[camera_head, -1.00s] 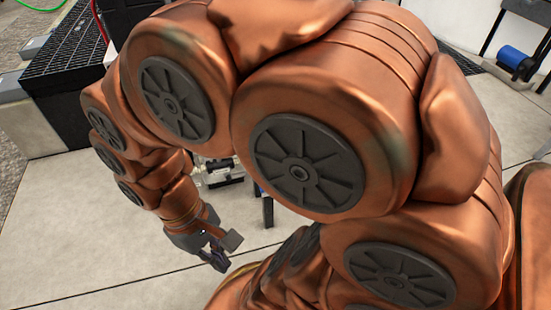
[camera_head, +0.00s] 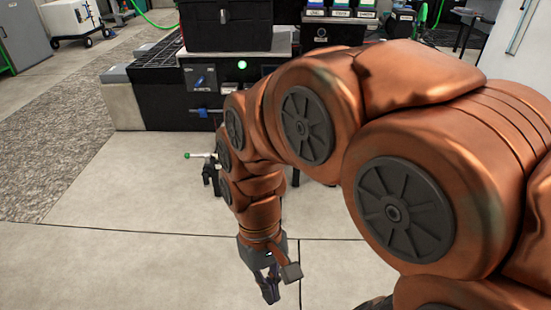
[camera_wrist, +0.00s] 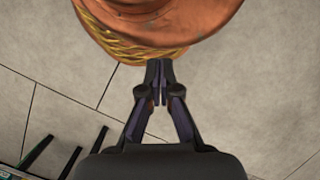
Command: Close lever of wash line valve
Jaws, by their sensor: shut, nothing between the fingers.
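A black bench front carries a small grey panel with a blue lever (camera_head: 201,80) in the head view. Below it is a blue handle (camera_head: 206,113) on the bench front. A green-tipped rod (camera_head: 198,155) sticks out to the left near the floor, partly hidden by my arm. I cannot tell which of these is the wash line valve's lever. My gripper (camera_head: 271,292) hangs low over the floor, well in front of the bench, pointing down and touching none of these. In the wrist view its fingertips (camera_wrist: 160,68) are together and empty.
A lit green lamp (camera_head: 242,65) is on the bench front, beside my arm. A black grated top (camera_head: 155,62) is at the bench's left. Several labelled bins (camera_head: 340,13) stand behind. A white wheeled cart (camera_head: 72,20) is far left. The floor in front is clear.

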